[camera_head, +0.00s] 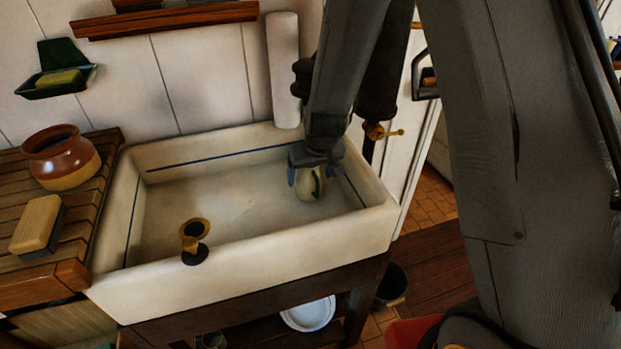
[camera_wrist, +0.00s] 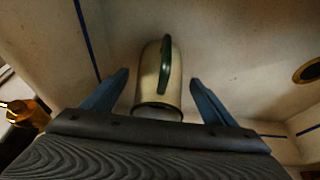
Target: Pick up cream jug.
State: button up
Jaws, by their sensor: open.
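The cream jug (camera_head: 308,187) is cream-coloured with a dark green rim and handle. It stands inside the white sink (camera_head: 250,275), near its right end. In the wrist view the jug (camera_wrist: 150,82) lies between the two blue fingers, its green handle facing the camera. My gripper (camera_head: 305,172) is open above and around the jug in the head view. In the wrist view my gripper (camera_wrist: 158,92) shows a finger on each side, both apart from the jug. The jug's upper part is hidden by my gripper in the head view.
A wooden drainboard (camera_head: 70,245) at the left holds a brown pot (camera_head: 62,157) and a brush (camera_head: 37,225). A brass tap (camera_head: 383,132) is close to my arm at the right.

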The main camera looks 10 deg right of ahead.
aim_at(308, 177)
jog(key=shift+w+a+r+p, duration=0.1)
jog(key=shift+w+r+p, duration=0.05)
jog(key=shift+w+p, duration=0.25)
jog(key=shift+b+x, duration=1.05)
jog(key=shift+x, duration=0.65)
jog(key=shift+w, duration=0.1)
jog(key=c, duration=1.8)
jog(key=shift+r+p, duration=0.35)
